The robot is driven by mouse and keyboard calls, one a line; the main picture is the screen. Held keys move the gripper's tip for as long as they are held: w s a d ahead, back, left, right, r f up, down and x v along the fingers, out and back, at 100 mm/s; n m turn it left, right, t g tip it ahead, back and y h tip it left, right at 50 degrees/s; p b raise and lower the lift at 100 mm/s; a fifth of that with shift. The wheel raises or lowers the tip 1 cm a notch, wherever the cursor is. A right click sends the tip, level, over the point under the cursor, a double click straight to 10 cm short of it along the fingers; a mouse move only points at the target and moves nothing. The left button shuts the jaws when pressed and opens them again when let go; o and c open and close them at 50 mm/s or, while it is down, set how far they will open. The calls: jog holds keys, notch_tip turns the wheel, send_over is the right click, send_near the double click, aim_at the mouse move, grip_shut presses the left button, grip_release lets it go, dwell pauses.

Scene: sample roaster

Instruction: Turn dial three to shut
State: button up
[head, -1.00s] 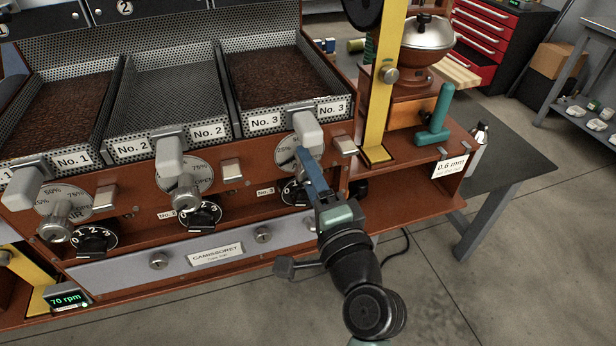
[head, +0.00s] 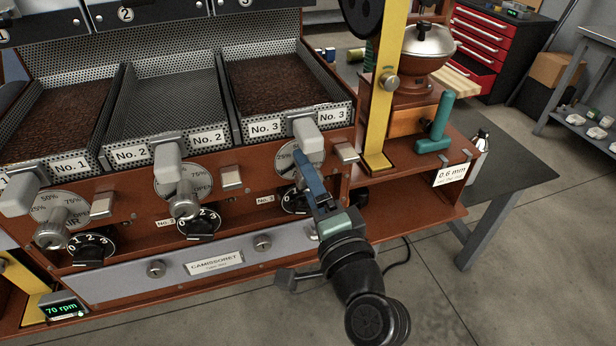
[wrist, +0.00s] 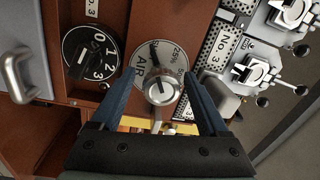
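Dial three's round grey plate (wrist: 149,61) is in the wrist view, marked AIR and 25%, with other lettering partly covered. Its metal knob (wrist: 160,88) stands in the gap between my fingertips. A dark pointer-like mark shows on the plate above the knob. In the head view the plate (head: 314,150) is partly hidden behind my gripper (head: 301,157). My gripper (wrist: 155,84) is open in the wrist view, one blue finger on each side of the knob. I cannot tell whether either finger touches it.
A black numbered knob (wrist: 90,55) sits left of the dial in the wrist view. A light grey handle (head: 306,132) is just above the dial, and a metal block (head: 346,153) is to its right. Dials one (head: 62,201) and two (head: 196,173) are farther left.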

jog(key=shift+s+d, duration=0.1)
jog(key=b+v, duration=0.1)
jog(key=v, duration=1.1)
jog(key=shift+s, duration=0.4)
jog(key=shift+w+d, duration=0.1)
jog(key=w+a+r+n+t+h, duration=0.1)
jog(key=w+r+n+t, duration=0.2)
jog(key=r, duration=0.6)
jog(key=w+a+r+n+t+h, duration=0.15)
jog(key=r+n, duration=0.35)
jog(key=r, duration=0.5)
jog(key=s+a+r+n+t+h+p, duration=0.1)
jog(key=r+p, duration=0.8)
jog(key=r, duration=1)
jog(key=s+a+r+n+t+h+p, duration=0.1)
jog(key=s+r+n+t+h+p, duration=0.2)
jog(key=r, duration=1.6)
jog(key=s+t+p, duration=0.1)
jog(key=s+p, duration=0.2)
jog(key=p, duration=0.3)
